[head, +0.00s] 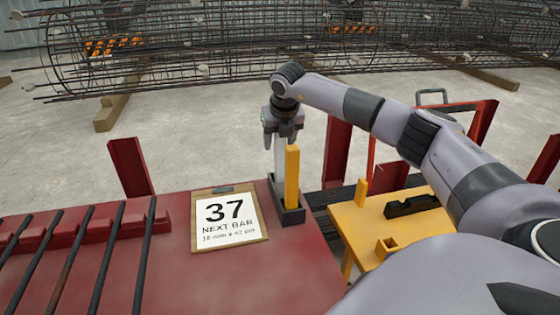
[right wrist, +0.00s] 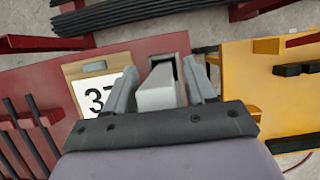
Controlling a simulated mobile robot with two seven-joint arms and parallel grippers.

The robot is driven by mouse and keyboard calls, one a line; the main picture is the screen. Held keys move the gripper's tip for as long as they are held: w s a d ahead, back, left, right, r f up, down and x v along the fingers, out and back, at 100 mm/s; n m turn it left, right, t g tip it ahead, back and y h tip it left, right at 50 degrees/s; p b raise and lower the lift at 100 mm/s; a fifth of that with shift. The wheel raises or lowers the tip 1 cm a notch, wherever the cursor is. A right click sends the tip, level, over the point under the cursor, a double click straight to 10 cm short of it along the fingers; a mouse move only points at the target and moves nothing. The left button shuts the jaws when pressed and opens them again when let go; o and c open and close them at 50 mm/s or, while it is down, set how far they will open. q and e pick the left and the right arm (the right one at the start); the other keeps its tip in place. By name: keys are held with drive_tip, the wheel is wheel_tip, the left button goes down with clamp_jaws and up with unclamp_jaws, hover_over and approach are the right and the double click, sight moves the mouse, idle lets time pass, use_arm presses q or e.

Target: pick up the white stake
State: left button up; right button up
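The white stake (head: 280,160) stands upright in a small black holder (head: 291,215) on the red table, beside a yellow stake (head: 292,178). My right gripper (head: 281,142) points down over the white stake's upper end. In the right wrist view the white stake (right wrist: 158,92) lies between the two fingers of my right gripper (right wrist: 161,84). The fingers are apart, with a gap showing on the right side of the stake; contact on the left side is unclear. My left gripper is not in view.
A sign reading 37 NEXT BAR (head: 228,220) lies left of the holder. Dark bars (head: 72,255) lie on the red table (head: 180,280) further left. A yellow table (head: 375,235) with a black block (head: 411,206) is on the right. Rebar cages (head: 200,50) lie behind.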

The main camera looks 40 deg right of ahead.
clamp_jaws()
drive_tip(key=shift+r, duration=0.2)
